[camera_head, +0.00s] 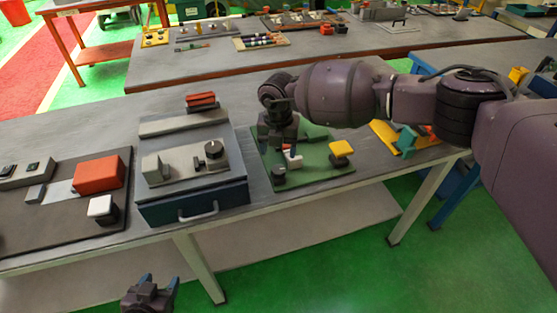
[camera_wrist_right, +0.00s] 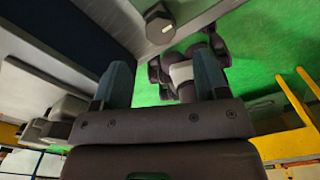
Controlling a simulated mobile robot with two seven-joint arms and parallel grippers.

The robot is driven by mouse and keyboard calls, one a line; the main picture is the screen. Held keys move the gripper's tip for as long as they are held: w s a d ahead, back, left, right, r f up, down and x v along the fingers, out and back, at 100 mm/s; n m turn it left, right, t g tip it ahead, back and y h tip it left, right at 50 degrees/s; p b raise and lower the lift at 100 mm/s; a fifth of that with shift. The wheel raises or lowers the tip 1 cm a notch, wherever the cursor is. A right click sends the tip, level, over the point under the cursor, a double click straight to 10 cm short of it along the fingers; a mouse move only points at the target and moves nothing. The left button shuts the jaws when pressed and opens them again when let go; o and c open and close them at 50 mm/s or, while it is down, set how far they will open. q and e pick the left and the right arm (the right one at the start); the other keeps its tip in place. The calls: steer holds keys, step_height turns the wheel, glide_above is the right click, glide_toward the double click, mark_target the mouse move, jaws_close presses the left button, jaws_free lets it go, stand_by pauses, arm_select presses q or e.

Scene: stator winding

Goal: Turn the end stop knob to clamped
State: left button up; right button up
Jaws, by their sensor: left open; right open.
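A dark round knob (camera_head: 213,150) stands on the grey plate of the fixture (camera_head: 188,163) on the teal box, left of centre in the head view. I cannot tell for sure that it is the end stop knob, or read its setting. My right gripper (camera_head: 288,146) is low over the green board (camera_head: 312,172), to the right of that fixture and apart from it. In the right wrist view its fingers (camera_wrist_right: 162,84) are apart, with nothing visibly gripped. A dark knob with a pale top (camera_wrist_right: 160,27) shows beyond them. My left gripper (camera_head: 150,291) is open and empty, below the table's front edge.
The green board carries a yellow block (camera_head: 341,148) and a small black knob (camera_head: 278,176), close to my right gripper. A dark board with a red block (camera_head: 98,175) lies at the left. The teal box has a front handle (camera_head: 198,213). Another table stands behind.

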steer(key=shift+r, duration=1.65)
